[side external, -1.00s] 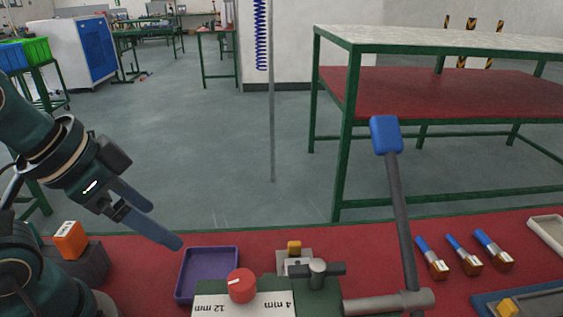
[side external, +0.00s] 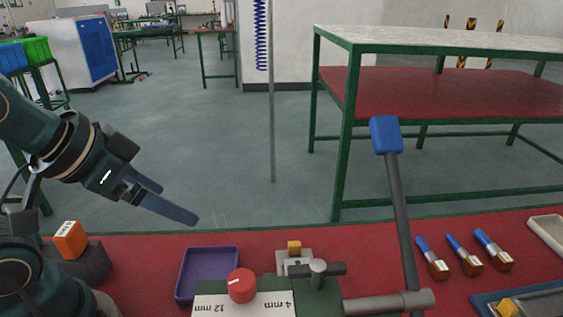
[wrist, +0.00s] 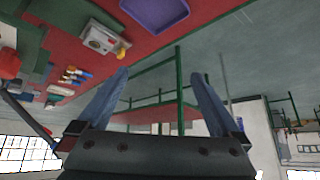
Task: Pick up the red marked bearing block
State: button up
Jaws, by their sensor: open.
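My gripper (side external: 178,203) is open and empty in the air at the left, above the back edge of the red table. Its two blue-grey fingers also show spread apart in the wrist view (wrist: 160,76). A small pale grey block (side external: 282,264) with a yellow piece on top sits on the table to the right of the gripper and lower. What seems to be the same block shows at the upper left of the wrist view (wrist: 98,40), with small reddish marks. I cannot tell for sure that it is the red marked bearing block.
A purple tray (side external: 238,270) lies below the gripper. A machine with a red knob (side external: 241,286) and a tall blue-topped lever (side external: 400,200) stands in front. An orange block (side external: 70,240) sits at left. Several blue-handled brushes (side external: 465,255) lie at right.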

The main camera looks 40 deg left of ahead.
jog(key=w+r+m+t, duration=0.4)
jog(key=w+m+t, duration=0.2)
jog(key=w, duration=0.7)
jog(key=w+d+f+m+g+h, duration=0.1)
jog(key=w+d+f+m+h, duration=0.1)
jog(key=d+f+m+h, duration=0.3)
jog(key=s+d+f+g+h, duration=0.1)
jog(key=s+f+h, duration=0.1)
jog(key=f, duration=0.1)
jog(key=s+d+f+g+h, duration=0.2)
jog(key=f, duration=0.2)
jog(key=s+d+f+g+h, duration=0.1)
jog(key=s+f+g+h, duration=0.1)
jog(key=f, duration=0.2)
jog(key=shift+s+d+f, duration=0.1)
jog(key=shift+d+f, duration=0.15)
jog(key=shift+d, duration=0.05)
jog(key=shift+x, duration=2.45)
grip_shut()
